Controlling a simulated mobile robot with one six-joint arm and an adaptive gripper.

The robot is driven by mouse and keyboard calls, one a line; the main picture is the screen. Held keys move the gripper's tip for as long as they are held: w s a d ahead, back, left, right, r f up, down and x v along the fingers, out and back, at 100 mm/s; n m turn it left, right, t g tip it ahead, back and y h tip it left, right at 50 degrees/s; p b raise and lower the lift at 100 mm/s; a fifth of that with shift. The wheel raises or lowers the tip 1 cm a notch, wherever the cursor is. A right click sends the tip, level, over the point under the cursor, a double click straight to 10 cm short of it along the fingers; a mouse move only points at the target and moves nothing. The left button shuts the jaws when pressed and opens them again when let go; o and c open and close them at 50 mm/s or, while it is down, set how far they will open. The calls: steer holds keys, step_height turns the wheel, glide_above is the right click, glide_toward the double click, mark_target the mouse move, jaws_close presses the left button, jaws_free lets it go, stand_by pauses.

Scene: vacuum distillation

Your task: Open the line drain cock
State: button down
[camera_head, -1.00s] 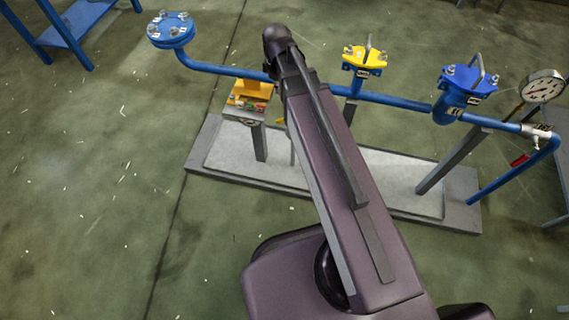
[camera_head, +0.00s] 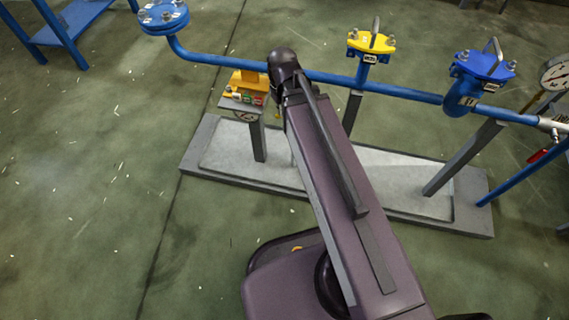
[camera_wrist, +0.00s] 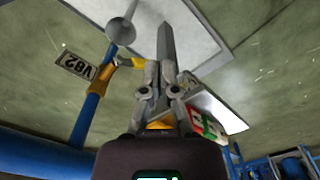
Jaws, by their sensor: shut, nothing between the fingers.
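In the wrist view a small yellow handle (camera_wrist: 131,62) sits on a short stub off the blue pipe (camera_wrist: 87,115), beside a tag reading V82 (camera_wrist: 76,64). It looks like a drain cock, with a grey funnel-shaped piece (camera_wrist: 121,30) by it. My gripper (camera_wrist: 162,70) is shut and empty, just right of the yellow handle in the picture; I cannot tell whether they touch. In the head view my arm hides the gripper, and only a speck of yellow (camera_head: 278,114) shows beside the arm. A red handle (camera_head: 537,156) sits on the far right pipe leg.
The blue pipe (camera_head: 405,93) crosses behind my arm, with a yellow-topped valve (camera_head: 371,45), a blue-topped valve (camera_head: 482,68) and a gauge (camera_head: 557,74). An orange box on a stand (camera_head: 246,88) is close left of my arm. Open floor lies left of the grey base (camera_head: 200,160).

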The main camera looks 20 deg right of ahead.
step_height(320, 180, down, 26)
steer(key=s+m+b, duration=0.2)
steer(key=m+b, duration=0.1)
steer(key=b, duration=2.2)
steer(key=shift+s+r, duration=0.2)
steer(key=shift+s, duration=0.1)
step_height(320, 180, up, 22)
steer(key=p, duration=2.2)
